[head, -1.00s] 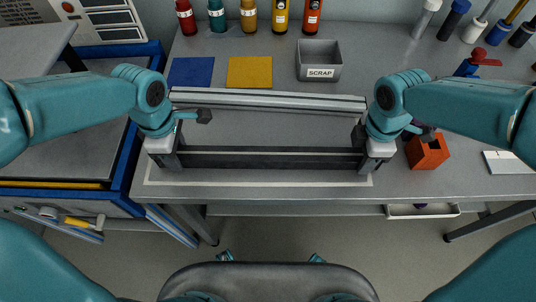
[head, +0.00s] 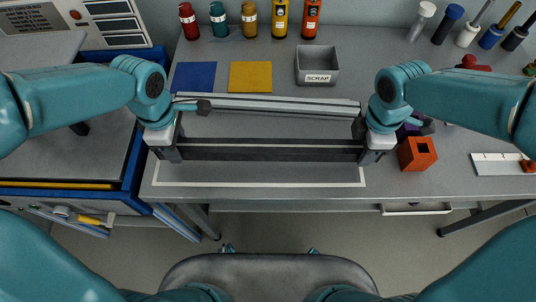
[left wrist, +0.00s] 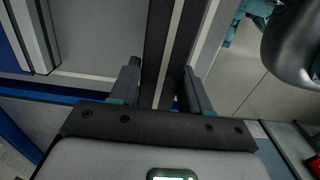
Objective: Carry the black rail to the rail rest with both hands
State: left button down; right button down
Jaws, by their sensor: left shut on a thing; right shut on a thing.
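The black rail (head: 270,153) runs left to right between my two grippers, level, in front of the silver rail. My left gripper (head: 168,146) is shut on its left end. My right gripper (head: 368,146) is shut on its right end. In the left wrist view the black rail (left wrist: 160,45) passes between the two fingers of my left gripper (left wrist: 162,90). The rail appears held above the grey bench, over a white-outlined rectangle (head: 260,185); the exact height is hard to tell. I cannot tell which thing is the rail rest.
The silver rail (head: 265,104) lies behind the black rail. Blue (head: 194,76) and yellow (head: 250,76) mats, a scrap bin (head: 317,65) and several bottles stand further back. An orange block (head: 417,154) is close to my right gripper.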

pick_arm(q)
jog(key=shift+f, duration=0.1)
pick_arm(e)
jog(key=shift+f, duration=0.1)
dwell(0.3)
